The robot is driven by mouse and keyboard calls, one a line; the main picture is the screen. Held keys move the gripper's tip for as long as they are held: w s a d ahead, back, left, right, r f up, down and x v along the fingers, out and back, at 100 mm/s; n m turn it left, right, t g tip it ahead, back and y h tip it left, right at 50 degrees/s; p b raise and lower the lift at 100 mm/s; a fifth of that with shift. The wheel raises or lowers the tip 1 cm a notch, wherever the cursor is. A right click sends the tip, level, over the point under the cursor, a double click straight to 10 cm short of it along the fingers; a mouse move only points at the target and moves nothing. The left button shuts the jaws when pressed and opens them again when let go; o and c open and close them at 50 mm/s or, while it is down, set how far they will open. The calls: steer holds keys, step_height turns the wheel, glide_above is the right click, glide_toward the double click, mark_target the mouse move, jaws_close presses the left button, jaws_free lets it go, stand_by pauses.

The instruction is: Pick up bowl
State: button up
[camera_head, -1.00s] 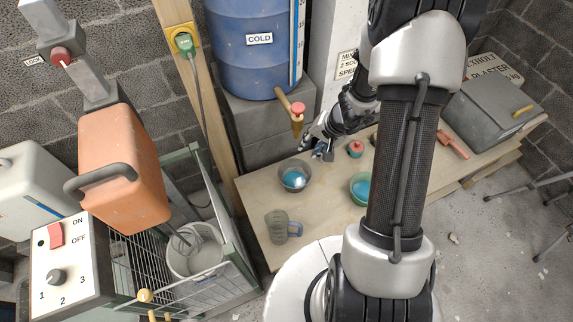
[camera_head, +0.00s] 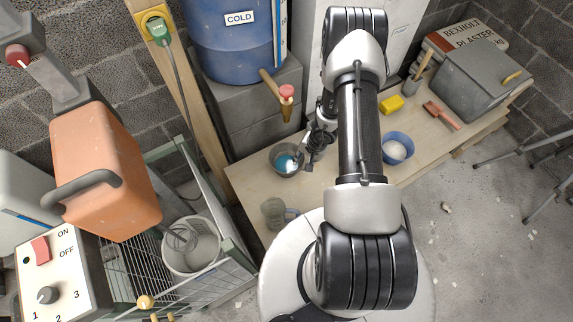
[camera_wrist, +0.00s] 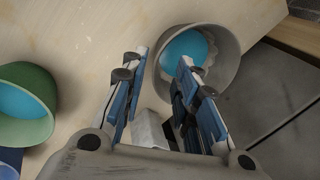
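A grey bowl (camera_head: 279,166) with blue contents stands on the wooden bench. In the wrist view this bowl (camera_wrist: 232,72) is at the top right. My gripper (camera_wrist: 163,62) is open, with one blue-padded finger over the bowl's inside and the other outside its near-left rim. I cannot tell whether either finger touches it. In the head view my gripper (camera_head: 309,163) is at the bowl's right side. A green bowl (camera_wrist: 42,128) with blue contents is at the wrist view's left edge. A blue bowl (camera_head: 406,140) with pale contents sits right of my arm.
A clear jug (camera_head: 274,212) stands in front of the grey bowl. A tap with a red knob (camera_head: 286,91) juts out behind it from the blue barrel (camera_head: 232,50). A yellow block (camera_head: 391,104) and a grey box (camera_head: 484,78) are farther right. A wire cage (camera_head: 190,285) is at left.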

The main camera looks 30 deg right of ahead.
steer(key=x, duration=0.7)
steer(key=shift+w+d+f+b, duration=0.1)
steer(key=shift+w+f+b, duration=0.05)
steer(key=shift+w+b, duration=0.15)
steer(key=shift+c, duration=0.2)
jaws_close()
